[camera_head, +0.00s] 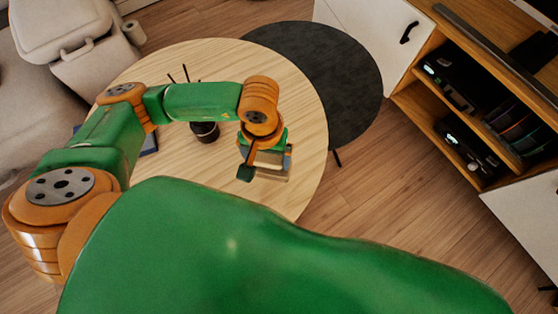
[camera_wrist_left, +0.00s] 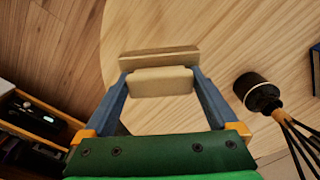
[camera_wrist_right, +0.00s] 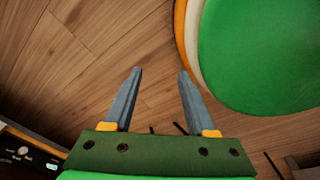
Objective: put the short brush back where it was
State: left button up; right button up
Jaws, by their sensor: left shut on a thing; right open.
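My left gripper (camera_head: 268,165) is above the right part of the round wooden table (camera_head: 300,105). In the left wrist view its fingers are shut on a pale wooden block-shaped thing (camera_wrist_left: 160,82), with a tan bar (camera_wrist_left: 158,56) just beyond it. I cannot tell whether this is the short brush; no bristles show. A black pot (camera_head: 205,131) with thin dark sticks stands on the table, left of my left gripper; it also shows in the left wrist view (camera_wrist_left: 258,92). My right gripper (camera_wrist_right: 155,75) is open and empty over the floor.
A dark blue item (camera_head: 150,141) lies on the table's left, partly hidden by my arm. A black round table (camera_head: 350,85) stands behind at the right. A wooden shelf unit (camera_head: 415,100) with devices is at the right, and a pale sofa (camera_head: 85,85) at the left.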

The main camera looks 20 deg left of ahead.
pick_arm(q)
jog(key=w+f, duration=0.1)
jog(key=w+d+f, duration=0.1)
jog(key=f, duration=0.1)
jog(key=w+f+b, duration=0.1)
jog(key=shift+w+d+f, duration=0.15)
jog(key=shift+d+f, duration=0.1)
jog(key=shift+f, duration=0.1)
notch_tip(320, 180, down, 3)
jog(key=shift+r, duration=0.1)
pick_arm(e)
jog(key=shift+w+d+f, duration=0.35)
jog(key=shift+d+f, duration=0.15)
jog(key=shift+f, duration=0.2)
pick_arm(q)
jog(key=shift+f, duration=0.2)
jog(key=o, duration=0.9)
jog(key=shift+b, duration=0.3)
jog(key=shift+o, duration=0.2)
pick_arm(e)
jog(key=shift+f, duration=0.15)
pick_arm(q)
jog(key=shift+r, duration=0.1)
